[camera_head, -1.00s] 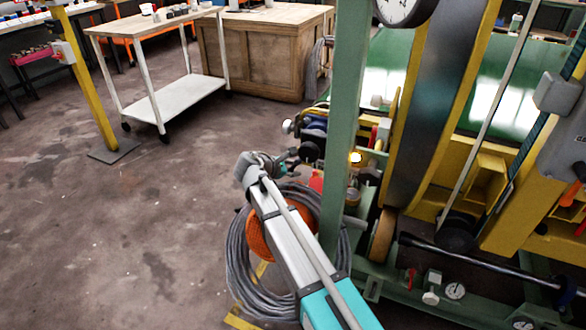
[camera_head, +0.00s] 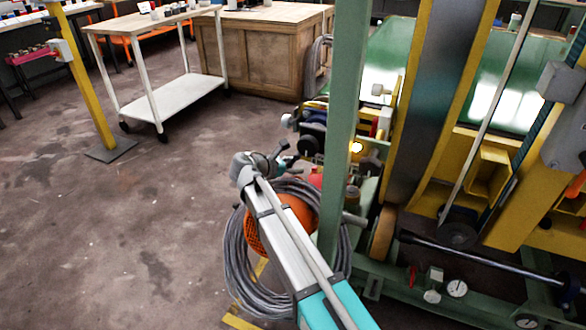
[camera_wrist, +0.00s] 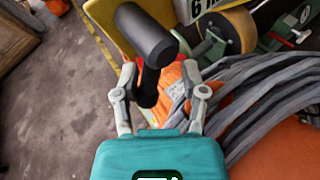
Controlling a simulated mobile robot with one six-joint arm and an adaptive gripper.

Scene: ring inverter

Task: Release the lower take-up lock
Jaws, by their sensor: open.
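My gripper (camera_head: 278,160) is open in front of the green machine frame, close to its post. In the wrist view the two fingers (camera_wrist: 160,72) stand wide apart. A black cylindrical handle (camera_wrist: 145,36) lies just beyond the fingertips, with a dark stem running down between the fingers; I cannot tell whether a finger touches it. Nothing is clearly held. In the head view a black knob (camera_head: 308,146) shows right of the fingers. No label shows whether either part is the lower take-up lock.
A grey cable coil (camera_head: 236,250) and an orange drum (camera_head: 262,232) lie beneath my arm. The green post (camera_head: 341,120) stands close on the right. The floor (camera_head: 100,230) at left is clear.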

